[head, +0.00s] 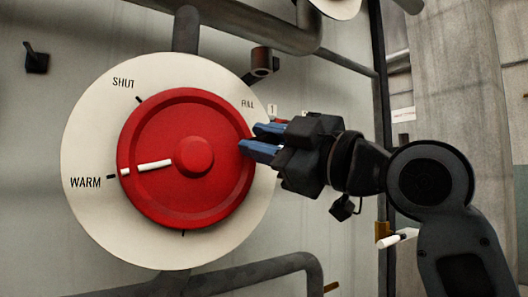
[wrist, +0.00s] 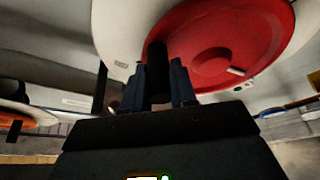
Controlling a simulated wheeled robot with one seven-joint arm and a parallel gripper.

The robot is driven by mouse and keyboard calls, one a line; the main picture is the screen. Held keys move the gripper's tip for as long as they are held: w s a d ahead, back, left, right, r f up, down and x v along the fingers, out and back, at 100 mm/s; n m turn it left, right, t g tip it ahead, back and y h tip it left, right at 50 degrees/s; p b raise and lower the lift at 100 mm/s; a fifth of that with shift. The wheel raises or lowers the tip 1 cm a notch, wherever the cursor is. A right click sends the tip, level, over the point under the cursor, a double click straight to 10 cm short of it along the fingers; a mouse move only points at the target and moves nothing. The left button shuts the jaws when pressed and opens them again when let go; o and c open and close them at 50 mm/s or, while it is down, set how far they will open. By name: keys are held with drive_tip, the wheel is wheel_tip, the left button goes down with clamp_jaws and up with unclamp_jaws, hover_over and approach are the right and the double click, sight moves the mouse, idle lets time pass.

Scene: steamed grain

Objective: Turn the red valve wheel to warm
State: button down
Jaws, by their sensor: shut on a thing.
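The red valve wheel (head: 200,195) sits on a round cream dial plate (head: 85,130) marked SHUT, FILL and WARM. Its white pointer line (head: 153,164) points left, lined up or very nearly so with the tick beside WARM. My gripper (head: 250,140) is at the wheel's right edge, its blue fingers reaching in from the right. In the wrist view the wheel (wrist: 205,45) fills the upper right. There a dark upright peg (wrist: 157,70) stands between the fingers, in front of the rim, and my gripper is shut on it. The fingers hide the peg in the head view.
A dark pipe (head: 290,268) runs below the dial and a thick pipe (head: 255,25) above it. A short pipe stub (head: 262,60) sticks out above my gripper. A concrete pillar (head: 455,100) stands at the right.

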drive_tip(key=shift+r, duration=0.15)
drive_tip(key=c, duration=0.9)
unclamp_jaws()
drive_tip(key=shift+b+v, duration=0.4)
drive_tip(key=shift+v, duration=3.5)
drive_tip(key=shift+w, duration=0.1)
